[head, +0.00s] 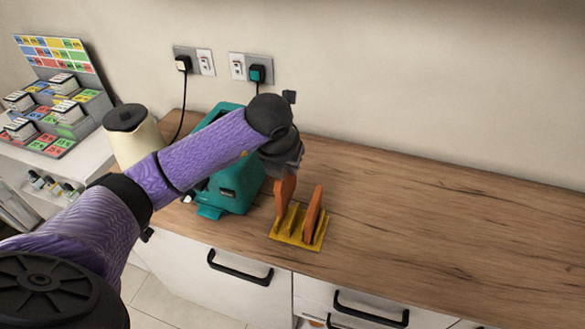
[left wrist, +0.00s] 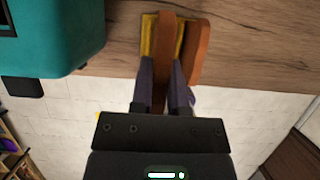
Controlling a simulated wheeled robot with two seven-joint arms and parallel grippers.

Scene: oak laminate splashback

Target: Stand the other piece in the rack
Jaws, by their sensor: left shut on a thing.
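A yellow rack (head: 284,239) stands on the wooden counter near its front edge; part of it shows in the left wrist view (left wrist: 148,36). One flat orange-brown piece (head: 314,210) stands upright in the rack's right side, also visible in the left wrist view (left wrist: 199,52). My left gripper (head: 287,176) is above the rack's left side, shut on the other orange-brown piece (head: 281,207). This held piece (left wrist: 164,38) is upright between the fingers, its lower end at the rack; whether it is seated in a slot I cannot tell. My right gripper is not in view.
A teal toaster (head: 238,180) stands close to the left of the rack, with a cream kettle (head: 140,138) further left behind my arm. Wall sockets with plugs (head: 257,73) are behind. The counter (head: 440,215) to the right is clear.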

